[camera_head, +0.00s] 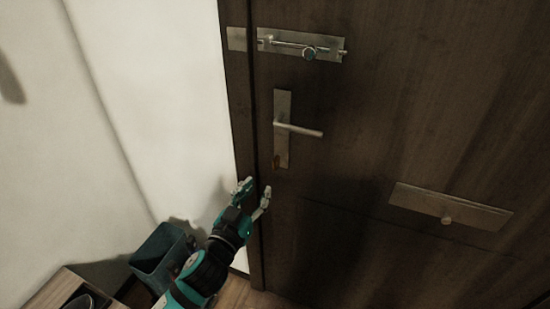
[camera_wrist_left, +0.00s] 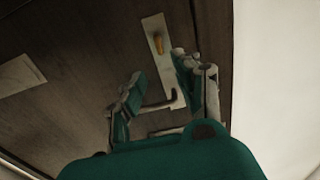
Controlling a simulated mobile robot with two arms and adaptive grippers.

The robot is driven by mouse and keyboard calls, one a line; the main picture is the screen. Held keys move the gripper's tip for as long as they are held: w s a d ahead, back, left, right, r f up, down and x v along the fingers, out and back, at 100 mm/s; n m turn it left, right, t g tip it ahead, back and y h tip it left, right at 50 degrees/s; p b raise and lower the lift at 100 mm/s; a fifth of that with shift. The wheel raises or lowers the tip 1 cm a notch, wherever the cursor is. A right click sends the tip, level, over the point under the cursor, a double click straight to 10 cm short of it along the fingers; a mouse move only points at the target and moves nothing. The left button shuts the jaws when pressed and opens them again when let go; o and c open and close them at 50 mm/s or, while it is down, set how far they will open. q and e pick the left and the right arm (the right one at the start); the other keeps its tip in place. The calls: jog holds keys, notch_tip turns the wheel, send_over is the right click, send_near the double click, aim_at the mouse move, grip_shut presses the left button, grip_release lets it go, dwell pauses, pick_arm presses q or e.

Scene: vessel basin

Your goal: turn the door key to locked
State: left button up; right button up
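The dark wooden door (camera_head: 380,110) fills the right of the head view. Its metal lock plate (camera_head: 282,105) carries a lever handle (camera_head: 302,130). A small brassy key (camera_head: 277,163) sits low on that plate; it shows more clearly in the left wrist view (camera_wrist_left: 158,44). My left gripper (camera_head: 255,190) is open and empty, just below and left of the key and apart from it. In the left wrist view its two fingers (camera_wrist_left: 160,88) stand apart with the plate and handle beyond them. Which way the key is turned is too small to tell. My right gripper is not in view.
A slide bolt (camera_head: 302,45) is mounted above the handle, and a letter plate (camera_head: 450,206) with a knob is at the right. A dark bin (camera_head: 160,255) and a wooden furniture top (camera_head: 62,290) stand at the lower left. A pale wall lies left of the door.

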aim_at(274, 165)
pick_arm(q)
jog(key=x, duration=1.2)
jog(key=shift+d+p, duration=0.1)
jog(key=shift+p, duration=0.2)
jog(key=shift+w, duration=0.2)
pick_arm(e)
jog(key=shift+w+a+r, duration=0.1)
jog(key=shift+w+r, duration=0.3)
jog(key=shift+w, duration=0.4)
pick_arm(q)
grip_shut()
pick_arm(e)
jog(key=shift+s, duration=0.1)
